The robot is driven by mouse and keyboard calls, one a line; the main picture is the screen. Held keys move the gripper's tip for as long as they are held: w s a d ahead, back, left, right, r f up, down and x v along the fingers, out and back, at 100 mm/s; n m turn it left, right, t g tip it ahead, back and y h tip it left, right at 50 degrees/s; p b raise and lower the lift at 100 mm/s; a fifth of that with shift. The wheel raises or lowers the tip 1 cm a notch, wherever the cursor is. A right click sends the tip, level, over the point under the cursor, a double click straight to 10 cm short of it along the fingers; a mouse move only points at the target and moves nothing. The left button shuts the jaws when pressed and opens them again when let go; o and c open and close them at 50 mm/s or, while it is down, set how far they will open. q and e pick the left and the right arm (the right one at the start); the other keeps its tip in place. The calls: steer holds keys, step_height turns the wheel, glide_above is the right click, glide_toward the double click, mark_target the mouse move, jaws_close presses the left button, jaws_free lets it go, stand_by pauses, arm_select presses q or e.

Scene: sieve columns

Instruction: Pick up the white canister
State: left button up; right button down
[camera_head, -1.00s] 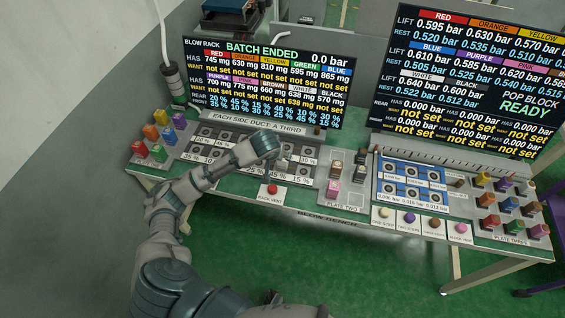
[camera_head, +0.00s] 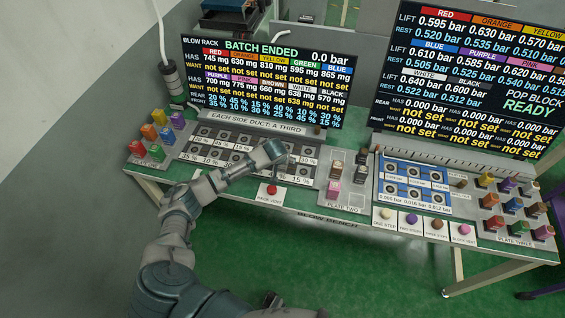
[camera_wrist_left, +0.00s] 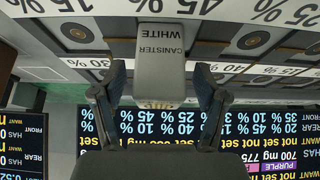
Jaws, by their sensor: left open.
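The white canister (camera_wrist_left: 160,50) is a pale grey-white block labelled "WHITE CANISTER" in the left wrist view. It stands in the slotted rack (camera_head: 205,148) on the bench. My left gripper (camera_wrist_left: 160,92) is open, with one dark finger on each side of the canister and visible gaps between them. In the head view my left gripper (camera_head: 284,158) reaches over the right part of the rack, and its own hand largely hides the canister there. My right gripper is not in view.
Colored canisters (camera_head: 157,133) stand left of the rack. A red button (camera_head: 272,190) sits on the front edge. Plate two (camera_head: 345,190) holds several canisters to the right, beside the blue block (camera_head: 412,188). Two screens (camera_head: 262,82) stand behind.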

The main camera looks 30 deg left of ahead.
arm_select(q)
jaws_close()
steer(key=shift+r, duration=0.15)
